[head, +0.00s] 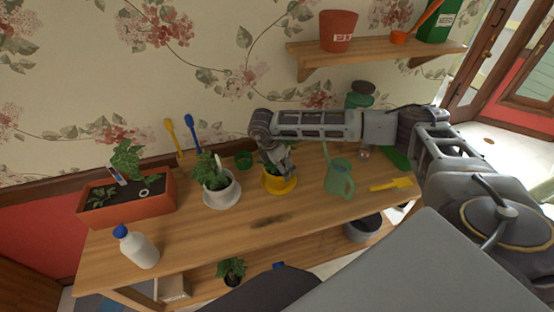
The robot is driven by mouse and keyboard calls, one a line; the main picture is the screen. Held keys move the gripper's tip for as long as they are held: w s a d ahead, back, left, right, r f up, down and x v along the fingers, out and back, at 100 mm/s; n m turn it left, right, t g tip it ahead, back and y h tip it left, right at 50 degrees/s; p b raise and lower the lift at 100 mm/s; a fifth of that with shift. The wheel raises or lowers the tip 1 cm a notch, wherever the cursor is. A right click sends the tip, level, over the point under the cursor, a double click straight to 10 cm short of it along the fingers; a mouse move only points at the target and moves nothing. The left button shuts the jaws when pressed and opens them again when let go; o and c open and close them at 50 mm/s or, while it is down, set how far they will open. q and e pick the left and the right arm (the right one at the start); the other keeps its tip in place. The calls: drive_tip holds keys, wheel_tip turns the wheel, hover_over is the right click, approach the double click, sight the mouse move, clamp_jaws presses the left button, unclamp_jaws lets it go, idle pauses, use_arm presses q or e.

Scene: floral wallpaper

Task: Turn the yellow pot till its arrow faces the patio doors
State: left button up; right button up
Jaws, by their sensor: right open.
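The yellow pot (279,187) stands on the wooden bench, in the middle of the head view, with green leaves inside. My right arm reaches in from the right, and my right gripper (279,168) points down at the pot, open, with its fingers over the rim and plant. I cannot tell whether the fingers touch the pot. The gripper hides part of the plant and rim. No arrow on the pot can be made out. The patio doors (529,75) are at the upper right. My left gripper is not in view.
A green watering can (339,180) and yellow trowel (391,185) are to the right. The bench front (265,222) is clear.

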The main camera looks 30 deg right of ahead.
drive_tip(key=shift+x, duration=1.35)
drive_tip(key=c, duration=1.1)
drive_tip(key=shift+r, duration=0.25)
drive_tip(key=shift+w+f+n+b, duration=0.15)
drive_tip(key=shift+n+b, duration=0.2)
drive_tip(key=shift+n, duration=0.25)
drive_tip(key=shift+n+t, duration=0.3)
